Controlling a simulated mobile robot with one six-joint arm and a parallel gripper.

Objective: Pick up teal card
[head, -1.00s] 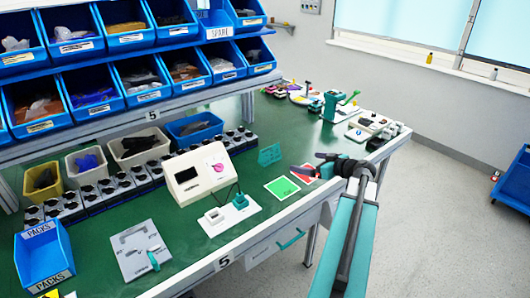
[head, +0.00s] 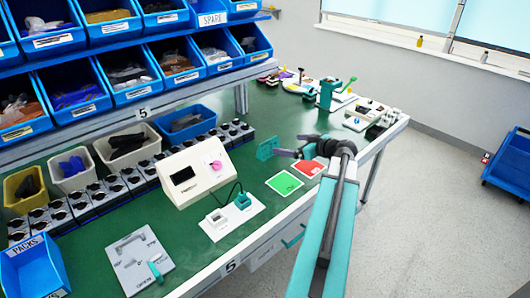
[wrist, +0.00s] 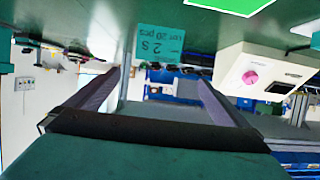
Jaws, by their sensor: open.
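The teal card (head: 266,149) stands upright on the green bench, left of my gripper (head: 284,153) in the head view. In the wrist view, which is upside down, the teal card (wrist: 160,46) shows its printed face. It lies between the lines of my gripper's two fingers (wrist: 168,76), somewhat nearer the left one. The fingers are apart with nothing held. The fingertips are close to the card; whether they reach past its edge I cannot tell.
A green card (head: 284,183) and a red card (head: 312,168) lie flat in front of the teal card. A cream device (head: 196,176) with a pink knob stands to the left. A teal press (head: 328,96) stands farther back.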

